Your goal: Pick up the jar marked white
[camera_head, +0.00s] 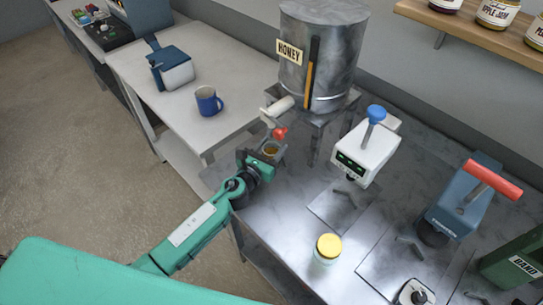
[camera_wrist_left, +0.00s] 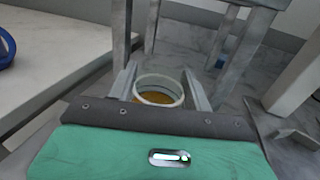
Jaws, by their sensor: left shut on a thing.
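An open glass jar (camera_head: 270,151) with amber content is between the fingers of my left gripper (camera_head: 266,157). It stands below the red-tipped spout of the honey tank. The left wrist view shows the jar (camera_wrist_left: 160,88) from above, with one finger of my left gripper (camera_wrist_left: 159,90) on each side of its pale rim. The gripper is shut on it. I see no white mark on this jar; its side is mostly hidden. A second jar (camera_head: 326,261) with a yellow lid stands apart on the metal table. My right gripper is not in view.
The honey tank (camera_head: 322,50) stands on a raised stand behind the jar. A white device (camera_head: 366,152) with a blue knob and a blue press (camera_head: 460,205) with a red handle stand to the right. A blue mug (camera_head: 208,102) sits on the pale table at left.

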